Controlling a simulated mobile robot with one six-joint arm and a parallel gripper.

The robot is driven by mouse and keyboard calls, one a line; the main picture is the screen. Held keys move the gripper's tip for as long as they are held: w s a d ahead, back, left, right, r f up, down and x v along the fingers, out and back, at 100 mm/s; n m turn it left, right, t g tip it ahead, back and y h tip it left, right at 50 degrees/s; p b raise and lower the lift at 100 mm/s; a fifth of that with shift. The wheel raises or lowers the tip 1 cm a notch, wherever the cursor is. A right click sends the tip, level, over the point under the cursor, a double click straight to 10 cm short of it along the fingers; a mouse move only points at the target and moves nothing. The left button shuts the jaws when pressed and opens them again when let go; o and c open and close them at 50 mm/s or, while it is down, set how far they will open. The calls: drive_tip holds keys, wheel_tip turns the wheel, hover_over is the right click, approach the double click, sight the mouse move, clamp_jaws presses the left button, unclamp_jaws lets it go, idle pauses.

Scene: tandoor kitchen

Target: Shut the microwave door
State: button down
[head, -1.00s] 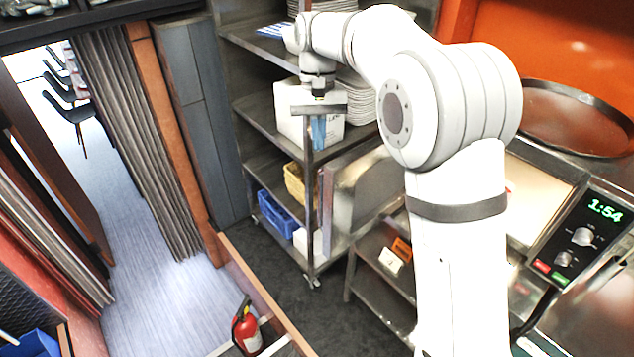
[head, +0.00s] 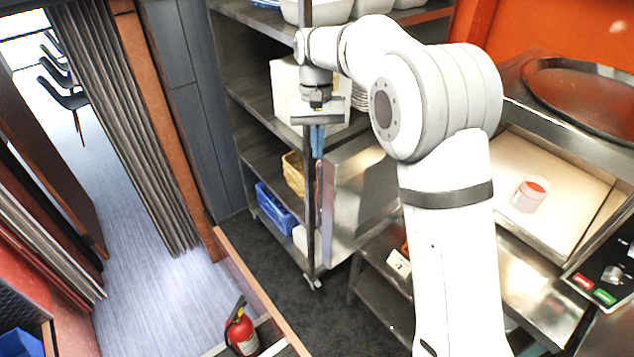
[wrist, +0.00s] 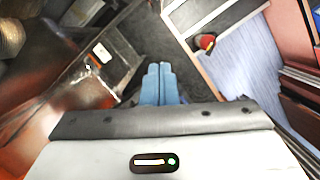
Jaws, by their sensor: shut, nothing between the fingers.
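The microwave is at the right of the head view, with its control panel (head: 603,284) partly cut off by the edge. Its pale cavity (head: 555,165) is open, and a cup with a red top (head: 530,194) is inside. A steel panel (head: 362,190) standing out to the left looks like its open door, with a dark upright bar at its outer edge. My gripper (head: 318,150) is shut and empty, its blue fingers pointing down by that edge. I cannot tell whether they touch it. The fingers also show in the wrist view (wrist: 159,85).
A steel shelf rack (head: 262,130) with plates, containers and a blue crate (head: 277,207) stands behind my gripper. A fire extinguisher (head: 241,328) stands by a low wooden-edged partition at lower left. Dark floor (head: 265,255) is clear between the partition and the rack.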

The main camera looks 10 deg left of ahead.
sight(319, 183)
drive_tip(key=s+f+p, duration=0.1)
drive_tip(key=s+f, duration=0.1)
drive_tip(key=f, duration=0.1)
drive_tip(key=s+d+f, duration=0.1)
drive_tip(key=s+f, duration=0.2)
drive_tip(key=shift+s+d+p, duration=0.2)
drive_tip(key=shift+p, duration=0.2)
